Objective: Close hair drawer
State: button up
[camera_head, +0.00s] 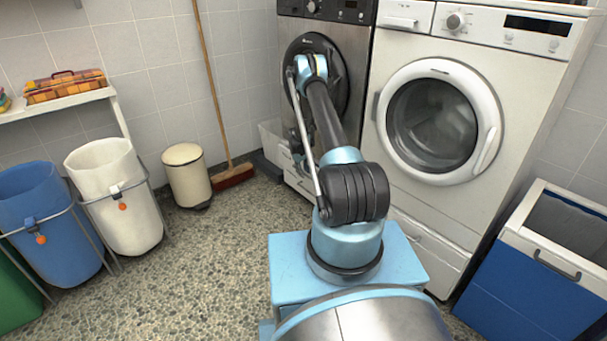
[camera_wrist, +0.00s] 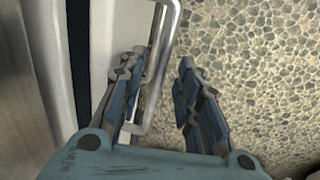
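A white drawer (camera_head: 298,181) sits low under the dark-fronted machine in the head view. It appears to be pulled out, but my arm hides much of it. In the wrist view, a pale drawer front (camera_wrist: 103,40) bears a silver bar handle (camera_wrist: 164,45). My gripper (camera_wrist: 158,78) is open at this handle. One finger is on the drawer side of the bar and the other is over the floor side, with a gap visible between bar and right finger. I cannot tell whether the left finger touches the handle. In the head view the fingers are mostly hidden by my arm.
A white washer (camera_head: 436,125) stands right of the dark-fronted machine (camera_head: 350,92). A broom (camera_head: 232,175), a cream bin (camera_head: 187,176), and white (camera_head: 116,195) and blue (camera_head: 42,220) bins stand left. A blue hamper (camera_head: 530,285) is at right. Pebbled floor at left is clear.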

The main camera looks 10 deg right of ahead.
jog(key=shift+f, duration=0.15)
grip_shut()
jog(key=shift+w+d, duration=0.5)
jog(key=shift+d, duration=0.4)
jog(key=shift+w+d, duration=0.5)
jog(key=shift+d, duration=0.35)
grip_release()
notch_tip(320, 180, up, 12)
jog(key=s+a, duration=0.1)
jog(key=a, duration=0.1)
jog(key=shift+f, duration=0.2)
